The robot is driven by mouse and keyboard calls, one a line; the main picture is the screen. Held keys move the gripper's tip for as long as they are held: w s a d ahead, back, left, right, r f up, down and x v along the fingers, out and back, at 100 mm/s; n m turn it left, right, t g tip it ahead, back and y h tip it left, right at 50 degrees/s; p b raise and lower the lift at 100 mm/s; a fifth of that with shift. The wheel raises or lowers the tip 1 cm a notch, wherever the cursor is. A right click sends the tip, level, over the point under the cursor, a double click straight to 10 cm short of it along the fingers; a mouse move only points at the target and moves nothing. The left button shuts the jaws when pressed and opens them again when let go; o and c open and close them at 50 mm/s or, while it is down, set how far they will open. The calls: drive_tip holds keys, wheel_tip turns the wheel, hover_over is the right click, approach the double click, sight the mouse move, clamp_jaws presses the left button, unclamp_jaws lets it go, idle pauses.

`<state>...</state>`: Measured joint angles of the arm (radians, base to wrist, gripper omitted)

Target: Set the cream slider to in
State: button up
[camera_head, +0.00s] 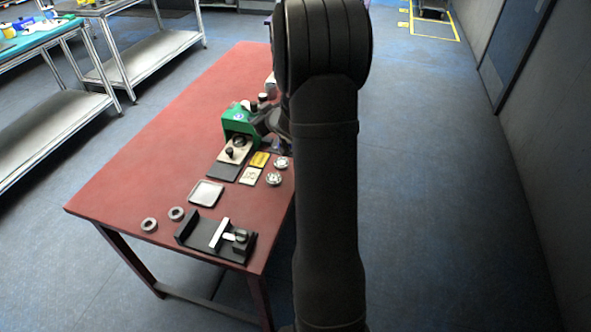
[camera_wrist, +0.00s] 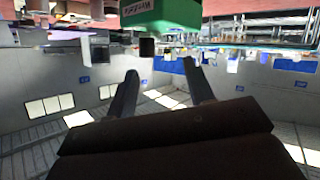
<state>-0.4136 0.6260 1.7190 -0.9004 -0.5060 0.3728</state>
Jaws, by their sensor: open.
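In the head view, a cream block with a black knob (camera_head: 231,153), which looks like the cream slider, sits on a dark base plate (camera_head: 222,173) in front of a green housing (camera_head: 237,121). The block appears to stick out from the housing toward the near side. How far it can travel cannot be told. My gripper (camera_wrist: 161,67) is open, with nothing between its two dark fingers in the wrist view. The green housing (camera_wrist: 165,14) shows at the top of that view, beyond the fingertips. In the head view my arm hides most of the gripper, close to the housing's right side.
A black fixture with a white bar (camera_head: 219,234) stands at the red table's (camera_head: 120,195) near end. A pale square tray (camera_head: 206,194), two rings (camera_head: 149,224), small yellow and cream cards (camera_head: 260,160) and round metal parts (camera_head: 281,163) lie around. The table's left side is clear.

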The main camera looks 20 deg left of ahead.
drive_tip(key=w+a+r+m+t+h, duration=0.1)
drive_tip(key=w+a+r+m+h, duration=0.1)
drive_tip(key=w+r+h, duration=0.3)
drive_tip(key=m+g+h, duration=0.2)
drive_tip(key=g+h, duration=0.3)
drive_tip(key=g, duration=0.5)
hover_over(230, 146)
drive_tip(key=s+d, duration=0.2)
drive_tip(key=s, duration=0.1)
drive_tip(key=f, duration=1.7)
drive_tip(key=shift+s+d+f, duration=0.25)
drive_tip(key=shift+s+f, duration=0.15)
drive_tip(key=s, duration=0.7)
drive_tip(key=shift+r, duration=0.2)
wheel_tip(230, 146, up, 17)
drive_tip(key=s+d+f+n+h, duration=0.1)
drive_tip(key=d+f+n, duration=0.2)
drive_tip(key=d, duration=0.6)
drive_tip(key=s+d+f+n+h, duration=0.2)
drive_tip(key=d+f+n, duration=0.1)
drive_tip(key=d, duration=0.6)
drive_tip(key=s+d+f+n+h, duration=0.1)
drive_tip(key=s+d+f+n, duration=0.1)
drive_tip(key=d, duration=0.6)
drive_tip(key=f+n, duration=0.1)
drive_tip(key=n, duration=0.1)
drive_tip(key=shift+s+d+f+n+t, duration=0.2)
drive_tip(key=shift+d+n+t, duration=0.2)
